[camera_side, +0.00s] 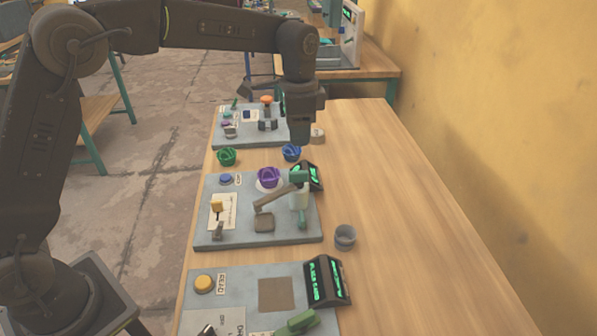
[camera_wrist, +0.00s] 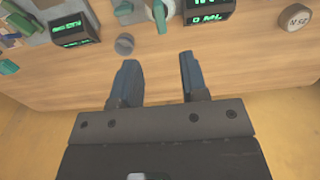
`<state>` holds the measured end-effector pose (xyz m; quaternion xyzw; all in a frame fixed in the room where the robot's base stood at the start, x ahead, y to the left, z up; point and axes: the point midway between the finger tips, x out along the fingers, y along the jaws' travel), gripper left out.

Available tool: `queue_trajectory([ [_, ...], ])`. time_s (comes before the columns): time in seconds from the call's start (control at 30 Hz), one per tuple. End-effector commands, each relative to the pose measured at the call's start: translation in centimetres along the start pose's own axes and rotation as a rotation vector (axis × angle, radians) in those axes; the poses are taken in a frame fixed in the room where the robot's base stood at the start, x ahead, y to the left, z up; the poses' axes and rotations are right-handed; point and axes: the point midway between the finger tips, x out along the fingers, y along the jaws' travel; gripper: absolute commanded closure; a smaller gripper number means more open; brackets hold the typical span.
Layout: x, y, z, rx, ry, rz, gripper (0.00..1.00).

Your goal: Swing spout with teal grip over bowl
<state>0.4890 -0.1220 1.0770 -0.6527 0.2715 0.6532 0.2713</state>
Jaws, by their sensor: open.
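On the middle grey plate in the side view, a grey-brown spout (camera_side: 275,198) runs left from a pale post. Its free end is above a dark square pad (camera_side: 264,223), in front of the purple bowl (camera_side: 268,177) and not over it. A teal block (camera_side: 298,176) tops the post, and another teal piece (camera_side: 302,218) is at its foot; I cannot tell which is the grip. A teal piece also shows at the top of the wrist view (camera_wrist: 160,15). My gripper (camera_wrist: 158,62) is open and empty, high above the table behind this plate in the side view (camera_side: 300,138).
A small grey cup (camera_side: 345,237) stands right of the middle plate. Lit displays stand at the near plate (camera_side: 327,282) and middle plate (camera_side: 308,176). Green (camera_side: 227,157) and blue (camera_side: 291,153) bowls sit behind. The table's right side (camera_side: 400,220) is clear, beside the yellow wall.

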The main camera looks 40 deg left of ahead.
Motion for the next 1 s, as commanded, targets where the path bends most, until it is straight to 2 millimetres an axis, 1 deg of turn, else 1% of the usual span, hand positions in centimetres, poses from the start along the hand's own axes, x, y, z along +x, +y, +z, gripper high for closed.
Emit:
queue_trajectory([
  [0.03,1.1,0.0,0.1,-0.001,-0.004,0.003,0.6],
  [0.3,6.7,0.0,0.1,-0.002,-0.002,0.001,0.6],
  [0.5,9.7,0.0,0.1,-0.002,-0.001,0.0,0.6],
  [0.7,11.1,0.0,0.0,-0.002,0.002,-0.002,0.6],
  [1.0,11.2,0.0,0.0,-0.002,0.002,-0.002,0.61],
])
